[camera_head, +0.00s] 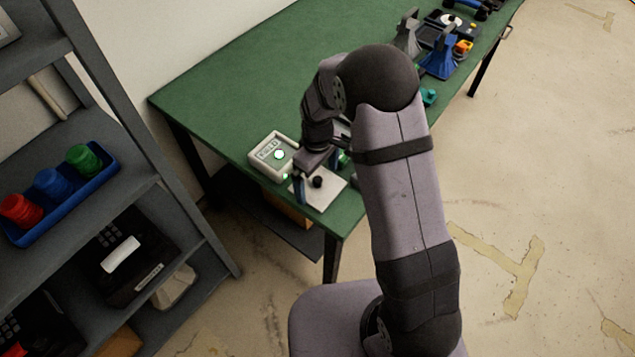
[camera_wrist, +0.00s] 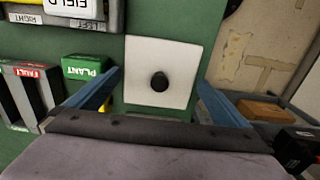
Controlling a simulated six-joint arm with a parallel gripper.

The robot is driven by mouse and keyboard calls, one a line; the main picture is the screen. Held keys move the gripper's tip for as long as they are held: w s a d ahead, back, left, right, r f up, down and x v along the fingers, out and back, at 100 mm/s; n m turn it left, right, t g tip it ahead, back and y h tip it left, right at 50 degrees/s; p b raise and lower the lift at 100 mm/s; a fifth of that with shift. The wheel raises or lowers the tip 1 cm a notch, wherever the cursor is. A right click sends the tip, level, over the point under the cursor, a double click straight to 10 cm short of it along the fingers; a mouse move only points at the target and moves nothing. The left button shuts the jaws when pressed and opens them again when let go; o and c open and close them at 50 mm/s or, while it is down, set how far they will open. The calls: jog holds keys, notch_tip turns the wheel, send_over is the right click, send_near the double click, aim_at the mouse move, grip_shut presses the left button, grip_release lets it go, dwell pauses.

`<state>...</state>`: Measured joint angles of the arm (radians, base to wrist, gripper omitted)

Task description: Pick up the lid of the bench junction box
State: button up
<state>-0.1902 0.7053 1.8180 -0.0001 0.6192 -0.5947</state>
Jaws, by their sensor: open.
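A white square lid with a black round knob lies near the front corner of the green bench. In the head view the lid (camera_head: 331,191) is partly hidden by my gripper. In the wrist view the lid (camera_wrist: 150,52) is seen from above, with its knob (camera_wrist: 159,82) near the middle. My gripper (camera_head: 316,174) is open above the lid. In the wrist view my gripper (camera_wrist: 158,79) has one blue finger on each side of the knob, and nothing is held between them. Whether the fingertips touch the lid cannot be told.
A pale device with a green light (camera_head: 272,155) stands left of the lid. A green block marked PLANT (camera_wrist: 86,69) and a rack with a FAULT label (camera_wrist: 32,72) are close by. The bench edge is just right of the lid. A grey shelf (camera_head: 150,205) stands left.

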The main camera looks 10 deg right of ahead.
jog(key=shift+f, duration=0.4)
jog(key=c, duration=0.8)
jog(key=shift+r, duration=0.1)
